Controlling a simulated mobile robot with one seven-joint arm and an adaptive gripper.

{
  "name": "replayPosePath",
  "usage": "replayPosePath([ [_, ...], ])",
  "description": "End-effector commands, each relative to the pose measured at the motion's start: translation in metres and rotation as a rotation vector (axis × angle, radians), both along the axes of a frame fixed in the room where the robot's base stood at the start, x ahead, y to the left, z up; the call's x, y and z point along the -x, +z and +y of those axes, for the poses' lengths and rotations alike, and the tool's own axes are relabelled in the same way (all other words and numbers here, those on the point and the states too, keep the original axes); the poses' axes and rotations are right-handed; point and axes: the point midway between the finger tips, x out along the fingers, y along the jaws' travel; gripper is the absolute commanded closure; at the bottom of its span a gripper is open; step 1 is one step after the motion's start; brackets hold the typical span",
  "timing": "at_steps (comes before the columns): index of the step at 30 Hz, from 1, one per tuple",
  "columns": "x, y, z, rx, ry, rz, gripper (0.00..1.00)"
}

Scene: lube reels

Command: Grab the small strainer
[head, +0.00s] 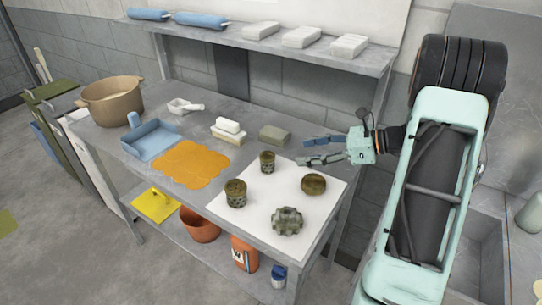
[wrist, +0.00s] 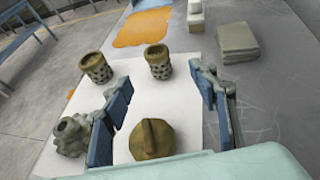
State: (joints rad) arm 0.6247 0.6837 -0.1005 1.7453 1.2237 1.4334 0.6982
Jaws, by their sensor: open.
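The small strainer (head: 267,162) is a short, brownish-green perforated cylinder standing upright on a white sheet (head: 328,211). It also shows in the wrist view (wrist: 158,62), beyond my fingertips. A similar, larger perforated cylinder (head: 236,193) stands nearer the sheet's front edge and shows at left in the wrist view (wrist: 97,67). My gripper (head: 302,150) is open and empty, to the right of the small strainer and above the table. Its two blue-padded fingers (wrist: 160,78) are spread apart and point towards the strainers. Nothing hides the small strainer.
A round cap (head: 314,184) and a lobed metal part (head: 287,221) share the sheet. A grey block (head: 274,134), pale blocks (head: 228,129), an orange cloth (head: 188,163), a blue dustpan (head: 152,141) and a pot (head: 112,99) are around it. A shelf (head: 270,47) overhangs the back.

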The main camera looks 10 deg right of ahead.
Motion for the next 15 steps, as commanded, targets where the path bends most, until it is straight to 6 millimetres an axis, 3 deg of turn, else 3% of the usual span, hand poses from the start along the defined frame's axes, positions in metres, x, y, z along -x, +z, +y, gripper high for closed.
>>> replayPosePath([
  [9, -0.02, -0.017, 0.037, -0.004, 0.002, 0.0, 0.46],
  [15, -0.027, -0.022, 0.05, -0.002, 0.0, 0.001, 0.46],
])
